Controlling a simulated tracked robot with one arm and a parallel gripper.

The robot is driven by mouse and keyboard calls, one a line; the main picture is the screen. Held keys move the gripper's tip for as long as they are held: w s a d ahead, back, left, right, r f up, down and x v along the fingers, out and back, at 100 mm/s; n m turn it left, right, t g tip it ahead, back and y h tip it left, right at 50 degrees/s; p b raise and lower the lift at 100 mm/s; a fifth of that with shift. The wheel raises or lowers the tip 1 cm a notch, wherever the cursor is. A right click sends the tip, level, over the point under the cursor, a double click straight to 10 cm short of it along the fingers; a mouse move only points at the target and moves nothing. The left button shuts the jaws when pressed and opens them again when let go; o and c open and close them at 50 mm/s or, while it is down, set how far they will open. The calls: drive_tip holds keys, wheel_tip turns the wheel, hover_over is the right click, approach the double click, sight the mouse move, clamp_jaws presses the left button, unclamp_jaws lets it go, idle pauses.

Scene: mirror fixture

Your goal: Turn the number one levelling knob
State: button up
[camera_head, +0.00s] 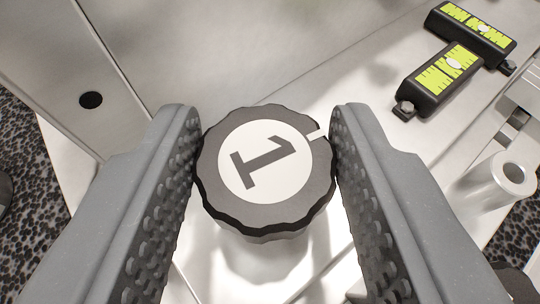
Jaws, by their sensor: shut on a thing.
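The number one levelling knob (264,218) is in the middle of the camera view. It is dark grey with a scalloped edge and a white disc bearing a tilted "1". A white index mark shows on its upper right rim. My gripper (266,140) has one finger on each side of the knob. Its textured pads are shut on the knob's left and right edges. The knob's underside and its mount are mostly hidden.
Two black spirit levels with yellow-green scales, one upper (471,27) and one lower (440,80), sit at the upper right. A pale metal cylinder (497,181) stands at the right. A flat panel with a dark round hole (91,100) is at the left. Speckled floor (40,215) shows beyond.

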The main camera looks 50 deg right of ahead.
drive_tip(key=shift+w+r+p, duration=0.1)
drive_tip(key=shift+r+p, duration=0.2)
drive_tip(key=shift+p, duration=0.05)
drive_tip(key=shift+d+f+m+h+p, duration=0.1)
drive_tip(key=shift+f+m+h+p, duration=0.15)
drive_tip(key=shift+m+h+p, duration=0.05)
drive_tip(key=shift+f, duration=0.1)
drive_tip(key=o, duration=1)
drive_tip(key=shift+s, duration=0.2)
drive_tip(key=b+v, duration=0.1)
drive_tip(key=v, duration=1.2)
drive_tip(key=shift+a+r+b, duration=0.3)
